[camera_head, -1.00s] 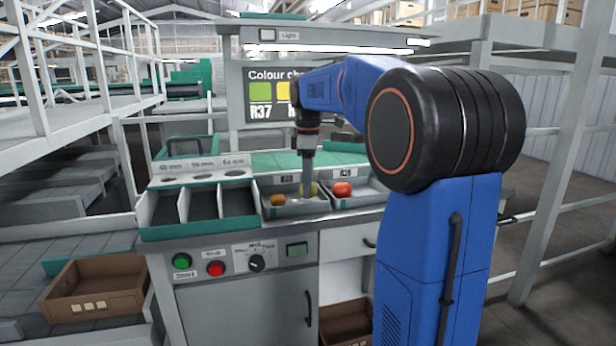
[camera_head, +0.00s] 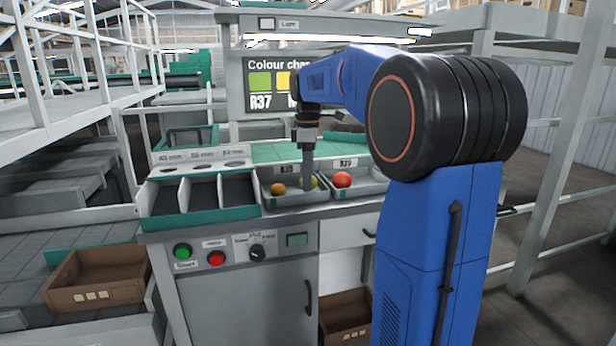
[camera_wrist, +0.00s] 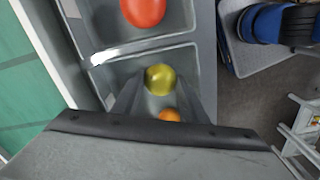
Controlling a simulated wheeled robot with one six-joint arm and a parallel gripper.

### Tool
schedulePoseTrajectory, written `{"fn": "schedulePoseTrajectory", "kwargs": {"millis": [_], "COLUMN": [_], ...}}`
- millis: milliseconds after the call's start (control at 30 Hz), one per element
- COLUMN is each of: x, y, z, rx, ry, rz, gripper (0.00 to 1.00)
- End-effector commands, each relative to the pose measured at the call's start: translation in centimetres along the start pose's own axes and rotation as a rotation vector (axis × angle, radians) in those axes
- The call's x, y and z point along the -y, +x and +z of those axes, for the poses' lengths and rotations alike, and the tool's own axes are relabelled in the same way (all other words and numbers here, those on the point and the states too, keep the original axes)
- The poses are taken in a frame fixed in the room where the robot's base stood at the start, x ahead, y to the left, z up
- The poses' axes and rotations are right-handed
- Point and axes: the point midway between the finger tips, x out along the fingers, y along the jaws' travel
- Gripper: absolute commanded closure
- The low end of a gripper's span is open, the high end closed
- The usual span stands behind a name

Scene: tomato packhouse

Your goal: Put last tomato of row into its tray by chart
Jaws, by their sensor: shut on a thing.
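In the head view a finger partly hides this tomato (camera_head: 314,183). An orange tomato (camera_head: 278,189) lies in the same tray, left of the gripper; it also shows in the wrist view (camera_wrist: 170,115). A red tomato (camera_head: 342,180) lies in the tray to the right (camera_head: 372,189). The colour chart (camera_head: 268,88) stands behind, partly hidden by my arm.
A green-edged rack (camera_head: 205,221) with empty compartments stands left of the trays. Buttons and a knob (camera_head: 257,253) are on the bench front. Brown crates sit low at the left (camera_head: 98,278) and below the bench (camera_head: 345,312).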

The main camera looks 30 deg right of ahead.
Motion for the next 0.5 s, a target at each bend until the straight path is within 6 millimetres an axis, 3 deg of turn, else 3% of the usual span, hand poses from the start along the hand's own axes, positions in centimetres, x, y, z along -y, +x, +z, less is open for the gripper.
{"fn": "schedulePoseTrajectory", "kwargs": {"millis": [500], "x": [0.01], "y": [0.63], "z": [0.0], "rx": [0.0], "ry": [0.0], "rz": [-0.001], "gripper": [0.72]}}
